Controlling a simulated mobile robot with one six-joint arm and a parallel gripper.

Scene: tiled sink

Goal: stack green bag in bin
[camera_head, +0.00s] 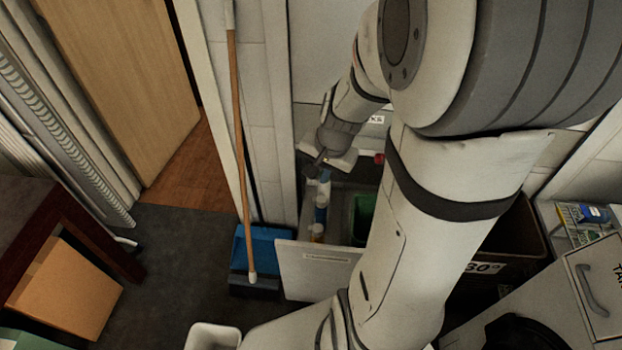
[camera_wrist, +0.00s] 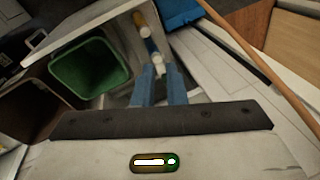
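A green open-topped container (camera_wrist: 92,72) stands in the open cabinet, left of my fingers in the wrist view. It looks empty. I cannot tell if it is the green bag or a green bin. In the head view only part of the green (camera_head: 362,214) shows, left of my arm. A brown bin (camera_wrist: 22,112) stands beside it; in the head view this bin (camera_head: 522,232) is partly behind my arm. My gripper (camera_wrist: 158,72) has a gap between its blue fingers, with nothing clearly held. In the head view its end (camera_head: 314,166) is above the cabinet, apart from the green.
Several small bottles (camera_head: 321,206) stand in a row in the cabinet. An open white door (camera_head: 318,268) is in front.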

